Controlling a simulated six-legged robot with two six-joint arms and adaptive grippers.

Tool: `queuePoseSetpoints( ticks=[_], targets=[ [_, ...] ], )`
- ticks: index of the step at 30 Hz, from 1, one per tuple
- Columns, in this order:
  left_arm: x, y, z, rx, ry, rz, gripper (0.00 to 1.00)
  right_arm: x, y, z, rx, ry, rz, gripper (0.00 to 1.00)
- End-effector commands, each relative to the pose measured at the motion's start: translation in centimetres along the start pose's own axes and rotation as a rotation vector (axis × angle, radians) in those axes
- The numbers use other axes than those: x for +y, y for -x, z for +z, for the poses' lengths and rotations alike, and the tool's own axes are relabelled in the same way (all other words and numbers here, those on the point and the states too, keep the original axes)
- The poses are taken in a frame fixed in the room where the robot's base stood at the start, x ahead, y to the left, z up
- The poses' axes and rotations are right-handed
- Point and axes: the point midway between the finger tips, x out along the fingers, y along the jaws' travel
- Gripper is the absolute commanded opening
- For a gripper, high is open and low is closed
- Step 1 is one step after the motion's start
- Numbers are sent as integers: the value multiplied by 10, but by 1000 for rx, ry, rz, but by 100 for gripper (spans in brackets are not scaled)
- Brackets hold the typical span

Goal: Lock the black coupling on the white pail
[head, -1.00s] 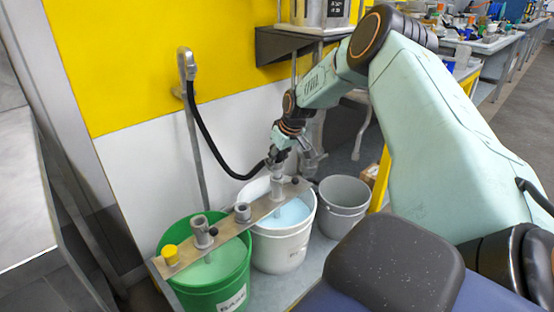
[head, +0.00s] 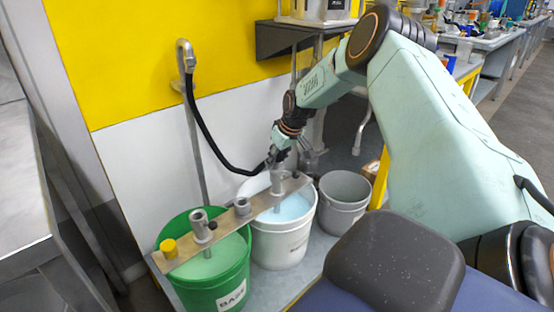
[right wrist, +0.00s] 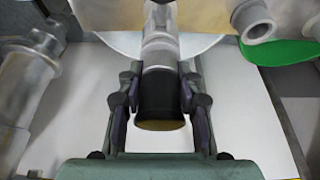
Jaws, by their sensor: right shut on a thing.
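The white pail (head: 283,250) holds pale blue liquid and stands right of the green pail (head: 225,285). A flat metal bar (head: 222,233) lies across both pails. A grey upright fitting (head: 277,184) stands on the bar over the white pail. My right gripper (head: 278,163) is at the top of this fitting. In the right wrist view, my right gripper (right wrist: 160,100) is shut on the black coupling (right wrist: 158,97), with a finger on each side. The coupling is in line with a grey metal tube (right wrist: 160,45). Whether it is locked cannot be told. My left gripper is not in view.
A black hose (head: 208,140) curves from a wall pipe (head: 184,60) to near my right gripper. A yellow cap (head: 169,248) and grey sockets (head: 200,224) stand on the bar. An empty grey bucket (head: 343,205) is at the right. A dark shelf (head: 290,42) is above.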

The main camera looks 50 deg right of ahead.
Motion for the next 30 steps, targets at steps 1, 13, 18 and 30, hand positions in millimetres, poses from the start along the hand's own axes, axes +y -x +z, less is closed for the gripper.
queuePoseSetpoints(
  ticks=[1, 13, 18, 30],
  targets=[
    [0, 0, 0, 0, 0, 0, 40, 0, 0, -1, 2, 0, 1, 0],
    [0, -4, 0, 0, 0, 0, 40, 0, -4, 1, 2, 1, 1, 0],
    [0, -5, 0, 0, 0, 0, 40, 0, -6, 2, 2, 1, 1, 0],
    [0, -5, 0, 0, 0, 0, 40, 0, -6, 2, 1, 0, 1, 51]
  ],
)
